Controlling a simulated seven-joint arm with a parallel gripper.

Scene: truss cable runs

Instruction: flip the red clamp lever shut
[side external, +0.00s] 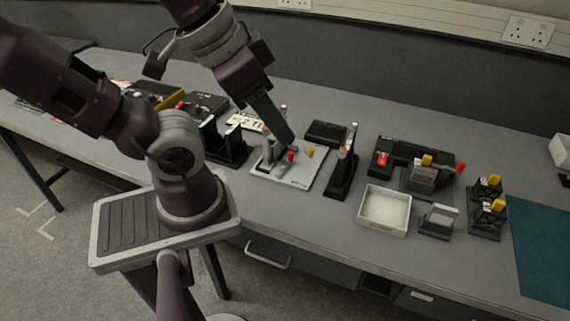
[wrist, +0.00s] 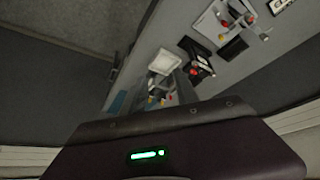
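A pale grey plate (side external: 284,182) with small fixtures stands near the middle of the bench in the side view. A red-tipped lever (side external: 290,156) stands on it, with a yellow-tipped one (side external: 310,152) just to its right. Which red part is the clamp lever is not certain. My gripper (side external: 286,138) points down just above the red tip; I cannot tell if it touches. Its fingers appear as one dark bar, so the gap is unclear.
A dark stand (side external: 343,176) with upright posts is right of the plate, and another dark stand (side external: 228,151) is left. Further right are a white tray (side external: 384,210), a black fixture with a red part (side external: 382,160) and yellow-tipped blocks (side external: 487,218). Bare bench lies in front.

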